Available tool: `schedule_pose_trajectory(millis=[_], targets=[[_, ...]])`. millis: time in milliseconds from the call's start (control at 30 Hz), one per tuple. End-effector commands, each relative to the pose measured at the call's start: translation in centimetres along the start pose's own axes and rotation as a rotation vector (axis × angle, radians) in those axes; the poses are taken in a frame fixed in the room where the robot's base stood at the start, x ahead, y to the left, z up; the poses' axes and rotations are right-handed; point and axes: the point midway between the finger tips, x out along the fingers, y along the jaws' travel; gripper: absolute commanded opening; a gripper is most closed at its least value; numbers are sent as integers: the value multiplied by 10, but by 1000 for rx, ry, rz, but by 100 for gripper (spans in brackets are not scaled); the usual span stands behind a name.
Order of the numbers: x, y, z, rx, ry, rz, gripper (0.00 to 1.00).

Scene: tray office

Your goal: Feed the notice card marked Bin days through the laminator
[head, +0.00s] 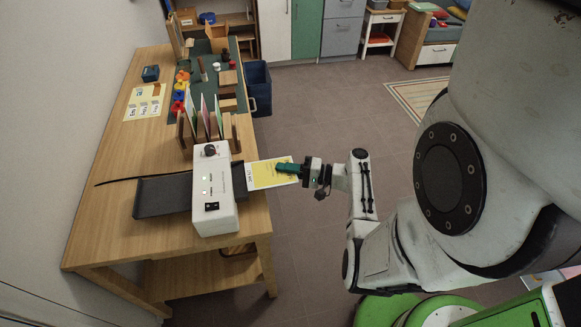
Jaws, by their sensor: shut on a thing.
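A yellow card with a white strip along its left end (268,173) is held level at the right side of the laminator. Its print is too small to read, so I cannot tell whether it is marked Bin days. My gripper (288,168) is shut on the card's right part. The white laminator (213,205) stands near the table's front right edge, with a knob, green lights and a black switch on top. The card's left end is close to the laminator's dark right-hand feed shelf (240,179); I cannot tell whether they touch. A dark tray (160,196) lies on its left side.
A wooden rack with upright cards (213,127) stands behind the laminator. Coloured pieces (181,88) and small wooden items lie farther back on the table (110,215). A blue bin (258,84) stands on the floor beside it.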

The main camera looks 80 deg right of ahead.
Motion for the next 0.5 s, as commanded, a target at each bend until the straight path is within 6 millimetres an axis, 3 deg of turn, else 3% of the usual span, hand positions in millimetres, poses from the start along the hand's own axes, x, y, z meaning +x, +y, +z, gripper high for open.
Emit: schedule_pose_trajectory(millis=[500], targets=[[30,2,13,1,-1,0,0]])
